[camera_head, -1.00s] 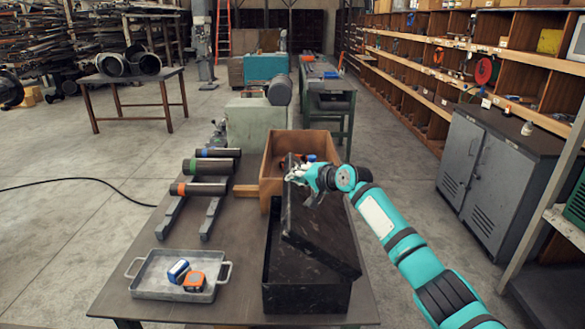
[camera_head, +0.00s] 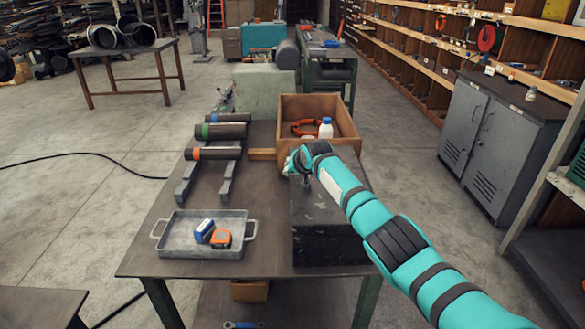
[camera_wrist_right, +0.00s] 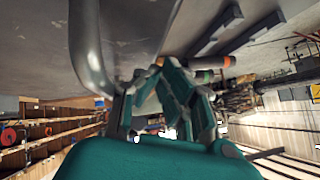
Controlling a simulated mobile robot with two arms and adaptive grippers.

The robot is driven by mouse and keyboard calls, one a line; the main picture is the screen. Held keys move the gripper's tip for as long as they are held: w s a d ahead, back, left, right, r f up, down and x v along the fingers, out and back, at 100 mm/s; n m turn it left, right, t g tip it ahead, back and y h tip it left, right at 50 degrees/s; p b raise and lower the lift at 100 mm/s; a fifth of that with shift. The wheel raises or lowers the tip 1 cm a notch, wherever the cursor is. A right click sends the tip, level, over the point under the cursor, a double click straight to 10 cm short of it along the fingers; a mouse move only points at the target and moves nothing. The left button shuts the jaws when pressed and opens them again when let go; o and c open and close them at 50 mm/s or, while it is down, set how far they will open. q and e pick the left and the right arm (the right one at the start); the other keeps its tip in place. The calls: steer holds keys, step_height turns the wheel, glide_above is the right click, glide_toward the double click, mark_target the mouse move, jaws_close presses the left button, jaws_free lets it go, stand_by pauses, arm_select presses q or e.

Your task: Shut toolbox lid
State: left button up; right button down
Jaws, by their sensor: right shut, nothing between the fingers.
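The black toolbox (camera_head: 328,247) stands at the right front of the workbench. Its lid (camera_head: 318,205) lies over the top of the box, looking level, with no gap that I can make out. My right gripper (camera_head: 293,161) is at the lid's far left corner, its fingers together and empty; whether it touches the lid I cannot tell. My forearm crosses above the lid and hides its right part. In the right wrist view, the gripper fingers (camera_wrist_right: 163,78) show close to a dark grey surface. My left gripper is not in view.
A wooden crate (camera_head: 290,112) with a white bottle (camera_head: 325,128) and orange-handled tool stands behind the toolbox. Left of it, a metal tray (camera_head: 177,243) holds a blue item and an orange one. Several dark pipes (camera_head: 221,131) lie on rails.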

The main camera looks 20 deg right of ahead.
steer(key=shift+a+f, duration=0.1)
steer(key=shift+f, duration=0.15)
steer(key=shift+r, duration=0.1)
